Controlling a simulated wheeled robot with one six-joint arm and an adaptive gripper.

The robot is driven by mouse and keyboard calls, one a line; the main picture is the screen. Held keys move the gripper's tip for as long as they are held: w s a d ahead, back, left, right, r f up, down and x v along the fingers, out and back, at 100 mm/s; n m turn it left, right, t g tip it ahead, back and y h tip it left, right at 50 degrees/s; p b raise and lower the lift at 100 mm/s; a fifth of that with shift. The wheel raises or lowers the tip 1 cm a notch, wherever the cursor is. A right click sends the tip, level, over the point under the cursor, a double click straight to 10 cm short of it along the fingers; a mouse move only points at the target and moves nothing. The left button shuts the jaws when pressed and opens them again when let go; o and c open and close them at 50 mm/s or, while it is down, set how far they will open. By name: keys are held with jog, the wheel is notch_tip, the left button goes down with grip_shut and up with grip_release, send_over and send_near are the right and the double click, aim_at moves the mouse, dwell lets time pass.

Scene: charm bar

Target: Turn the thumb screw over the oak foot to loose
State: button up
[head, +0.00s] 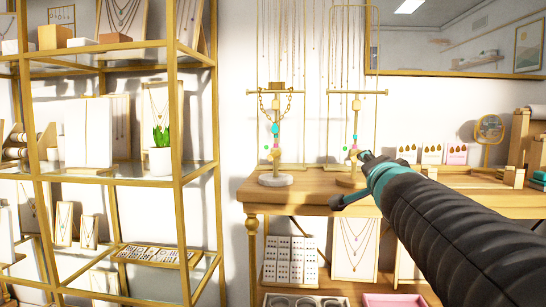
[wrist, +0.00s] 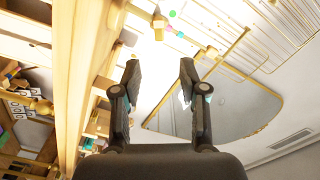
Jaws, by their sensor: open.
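The right stand has a pale wooden foot (head: 345,183), the oak one, partly hidden by my arm. Its gold post carries colored beads (head: 355,139), with a small knob (head: 347,150) and a green dot low on the post, which I take as the thumb screw area. How the screw is turned is too small to tell. My gripper (head: 364,156) is just right of the post in the head view. In the wrist view my gripper (wrist: 158,72) is open and empty. The post with a pink bead (wrist: 161,22) and green dot (wrist: 172,13) lies beyond the fingertips, near the top edge.
A second stand with a white stone foot (head: 275,180) and a gold chain stands to the left on the wooden table (head: 310,192). Earring cards (head: 432,154) and a round mirror (head: 489,129) are at the right. A gold shelf (head: 178,130) stands left.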

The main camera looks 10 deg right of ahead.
jog(key=b+x, duration=0.1)
jog(key=x, duration=1.2)
jog(key=shift+w+d+f+b, duration=0.1)
jog(key=shift+w+f+b, duration=0.1)
jog(key=shift+b, duration=0.1)
jog(key=shift+r, duration=0.1)
grip_shut()
